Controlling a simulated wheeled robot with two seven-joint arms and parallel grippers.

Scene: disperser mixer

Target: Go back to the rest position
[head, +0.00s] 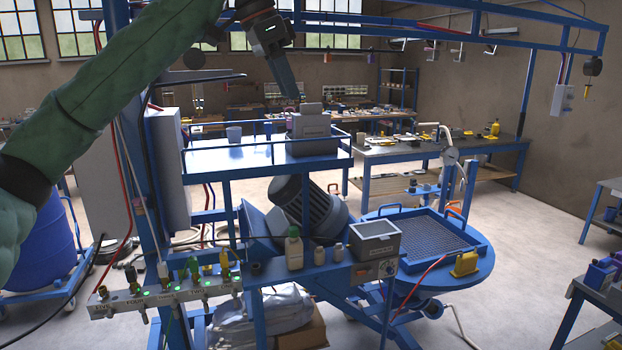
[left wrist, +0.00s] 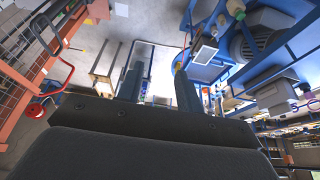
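My left arm comes in from the left in the head view. Its left gripper (head: 296,96) is raised, fingers pointing down, and appears just above a grey box (head: 312,128) in the picture; whether they touch I cannot tell. In the left wrist view the two fingers of the left gripper (left wrist: 160,75) stand apart with nothing between them. The blue disperser mixer (head: 345,258) stands ahead, with its grey motor (head: 308,205) under the upper shelf. My right gripper is in neither view.
The blue upper shelf (head: 228,160) has rails and a cup (head: 233,135). A round blue table (head: 470,270) carries a mesh tray. Blue overhead beams (head: 450,35) cross near the arm.

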